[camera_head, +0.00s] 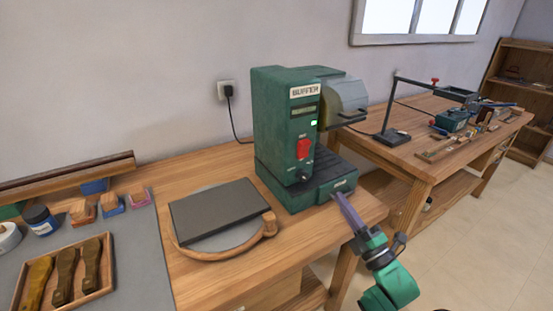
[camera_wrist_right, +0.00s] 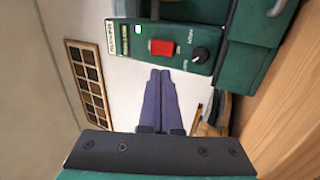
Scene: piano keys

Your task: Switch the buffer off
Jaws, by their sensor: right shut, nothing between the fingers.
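The buffer (camera_head: 282,130) is a green machine on the wooden bench, with a lit green light and a red switch (camera_head: 303,149) on its front panel. In the right wrist view the red switch (camera_wrist_right: 162,47) shows beside a black knob (camera_wrist_right: 199,54). My right gripper (camera_head: 338,199) is at the buffer's lower front right, by the base, below the switch. Its purple fingers (camera_wrist_right: 159,76) are shut and empty, and their tips appear just below the switch in the wrist view; I cannot tell whether they touch the buffer. My left gripper is not in view.
A dark flat slab (camera_head: 218,208) on a round wooden-rimmed board lies left of the buffer. A tray of wooden-handled tools (camera_head: 108,288) and a dark jar (camera_head: 40,219) are farther left. A second bench (camera_head: 430,165) with tools stands right. A power cord runs to a wall outlet (camera_head: 227,90).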

